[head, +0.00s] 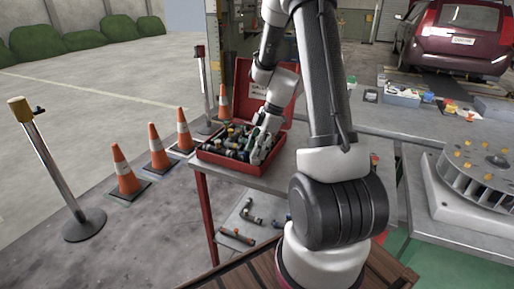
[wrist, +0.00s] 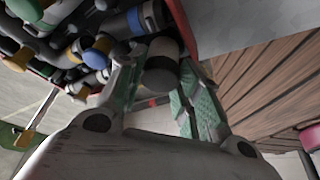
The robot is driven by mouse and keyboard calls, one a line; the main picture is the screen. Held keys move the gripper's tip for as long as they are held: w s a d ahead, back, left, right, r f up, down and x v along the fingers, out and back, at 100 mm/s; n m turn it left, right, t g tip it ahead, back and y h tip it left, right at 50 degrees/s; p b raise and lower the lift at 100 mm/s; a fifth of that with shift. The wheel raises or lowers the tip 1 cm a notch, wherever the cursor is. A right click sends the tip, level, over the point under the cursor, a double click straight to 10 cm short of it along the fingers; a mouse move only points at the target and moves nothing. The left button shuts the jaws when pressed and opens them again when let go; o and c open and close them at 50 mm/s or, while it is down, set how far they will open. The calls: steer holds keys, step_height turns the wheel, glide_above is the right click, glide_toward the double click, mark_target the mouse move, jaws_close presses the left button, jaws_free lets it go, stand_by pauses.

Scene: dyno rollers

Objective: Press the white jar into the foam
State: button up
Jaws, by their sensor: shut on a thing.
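My gripper (head: 259,155) reaches down into the right part of an open red case (head: 228,163) on a metal table. In the wrist view my gripper (wrist: 160,92) has its green-padded fingers on either side of a cylinder with a whitish band and a dark grey end. I take this to be the white jar (wrist: 164,48). The jar is at the case's edge, among other cylinders. I cannot tell whether it touches the foam, as the crowded contents hide the foam. The jar is not distinguishable in the head view.
Several dark cylinders with coloured caps (wrist: 98,52) crowd the case close to my fingers. The raised red lid (head: 243,75) stands behind. A lower shelf holds loose pipe pieces (head: 250,212). Orange cones (head: 124,170) stand to the left. A round fixture (head: 482,178) is at right.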

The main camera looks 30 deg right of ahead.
steer(key=shift+f, duration=0.3)
steer(key=o, duration=1.2)
steer(key=w+v, duration=0.1)
steer(key=v, duration=1.1)
steer(key=s+a+r+m+t+h, duration=0.1)
steer(key=s+a+r+m, duration=0.1)
steer(key=s+r+m, duration=0.2)
steer(key=s+a+r+m+t+h, duration=0.1)
steer(key=s+a+r+m+h, duration=0.1)
steer(key=s+m, duration=0.4)
steer(key=s+a+r+m+t+h, duration=0.1)
steer(key=s+a+r+m, duration=0.3)
steer(key=s, duration=0.8)
step_height(320, 180, up, 2)
steer(key=shift+a+r+m, duration=0.15)
steer(key=shift+a+m, duration=0.05)
steer(key=shift+m, duration=0.7)
